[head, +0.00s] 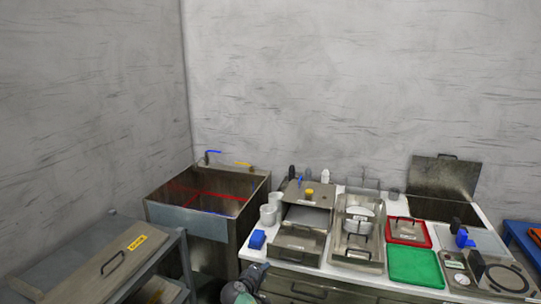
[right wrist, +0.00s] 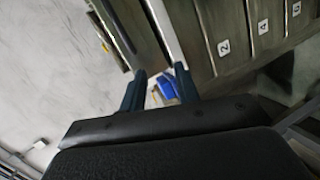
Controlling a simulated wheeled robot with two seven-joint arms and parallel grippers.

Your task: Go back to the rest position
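My right gripper (head: 256,271) shows at the bottom edge of the head view, in front of the counter, with part of my arm below it. In the right wrist view its two dark fingers (right wrist: 158,88) stand apart, so it is open. A blue object (right wrist: 168,87) shows in the gap between the fingers and seems to lie beyond them, not gripped. My left gripper is not in view.
A white counter (head: 340,270) holds a blue block (head: 257,239), white cups (head: 268,215), metal trays (head: 358,262), a red tray (head: 430,244) and a green board (head: 414,267). A deep metal sink (head: 180,220) stands left of it. A grey shelf (head: 75,280) is at lower left.

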